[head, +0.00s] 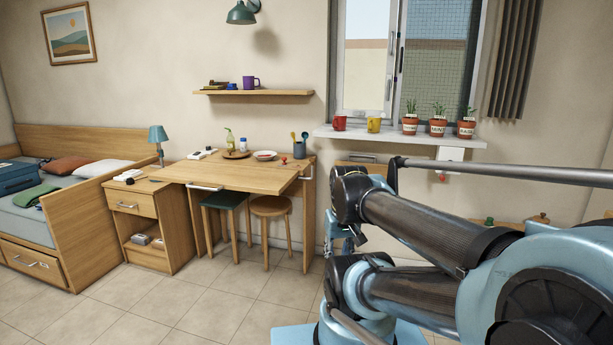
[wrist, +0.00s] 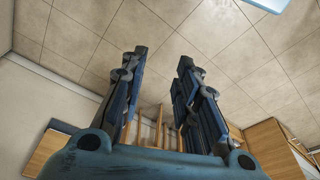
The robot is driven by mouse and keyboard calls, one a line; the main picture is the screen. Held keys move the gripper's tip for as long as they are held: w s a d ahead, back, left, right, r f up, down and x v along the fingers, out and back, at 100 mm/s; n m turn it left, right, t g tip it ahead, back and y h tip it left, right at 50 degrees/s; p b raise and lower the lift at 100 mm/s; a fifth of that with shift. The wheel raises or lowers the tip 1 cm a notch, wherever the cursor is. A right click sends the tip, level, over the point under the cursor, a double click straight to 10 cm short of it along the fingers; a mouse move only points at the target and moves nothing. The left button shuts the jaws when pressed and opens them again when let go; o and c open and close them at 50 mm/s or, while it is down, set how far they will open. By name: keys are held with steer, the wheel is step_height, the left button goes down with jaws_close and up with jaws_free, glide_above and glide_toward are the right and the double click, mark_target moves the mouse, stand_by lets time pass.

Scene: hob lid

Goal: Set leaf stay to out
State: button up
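The wooden table (head: 235,177) stands against the wall at the middle left of the head view. Its leaf appears level, with a pale bar handle (head: 204,187) on the front edge. Another pale piece (head: 305,174) shows at the table's right end; I cannot tell whether it is the leaf stay. The stay's position is not clear. My gripper (wrist: 158,65) is open and empty in the wrist view, its two dark blue fingers spread over tiled floor. It is apart from the table, and in the head view my arm mostly hides it.
A green-topped stool (head: 225,200) and a wooden stool (head: 271,207) stand under the table's front. A plate, a bowl (head: 265,156) and a utensil cup (head: 299,150) are on the tabletop. A drawer cabinet (head: 135,203) and bed stand left. Floor in front (head: 215,300) is clear.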

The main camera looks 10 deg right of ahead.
steer(key=w+a+r+n+t+y, duration=0.1)
steer(key=w+a+r+y, duration=0.2)
steer(key=w, duration=0.6)
steer(key=w+a+r+n+t+y, duration=0.15)
steer(key=w+r, duration=0.35)
steer(key=w, duration=0.5)
steer(key=w+r+n+t+y, duration=0.2)
steer(key=w+r+y, duration=0.1)
steer(key=w, duration=1.6)
steer(key=w+d+t+y, duration=0.15)
steer(key=w+d, duration=0.25)
steer(key=w, duration=0.6)
steer(key=n+t, duration=0.2)
steer(key=t, duration=0.5)
glide_toward(312, 175)
steer(key=shift+y, duration=0.3)
steer(key=w+a+r, duration=0.1)
steer(key=w, duration=0.2)
steer(key=w+a+r, duration=0.1)
steer(key=w+a, duration=0.1)
steer(key=w, duration=0.1)
steer(key=w+a+r, duration=0.1)
steer(key=w+a, duration=0.1)
steer(key=w, duration=0.1)
steer(key=shift+w+r, duration=0.25)
steer(key=shift+r, duration=0.15)
steer(key=shift+c, duration=0.4)
steer(key=shift+m, duration=0.25)
jaws_close()
